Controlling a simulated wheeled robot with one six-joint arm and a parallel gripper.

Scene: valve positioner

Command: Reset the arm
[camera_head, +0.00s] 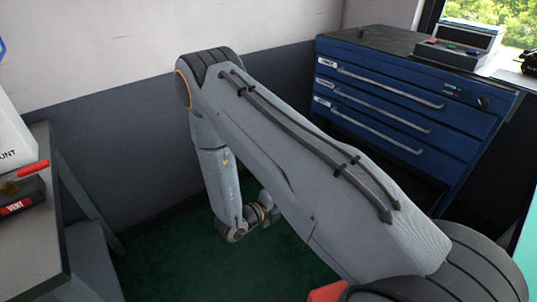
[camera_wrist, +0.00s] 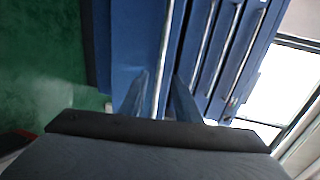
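My arm (camera_head: 310,170) reaches across the middle of the head view, bends at an elbow near the wall and folds down to its wrist (camera_head: 240,228) low over the green floor. My gripper's fingers are hidden behind the arm there. In the wrist view my gripper (camera_wrist: 160,78) shows two fingers standing apart with a gap and nothing held between them. Beyond them is the blue drawer cabinet (camera_wrist: 215,55), seen tilted, with a long handle passing behind the gap. I cannot tell any contact.
The blue cabinet (camera_head: 400,105) has shut drawers with metal handles; a box with coloured buttons (camera_head: 450,52) stands on top. At the left, a grey bench (camera_head: 38,245) carries a white box (camera_head: 12,140) and a red "VERT" label (camera_head: 15,207). The green floor (camera_head: 165,262) is clear between.

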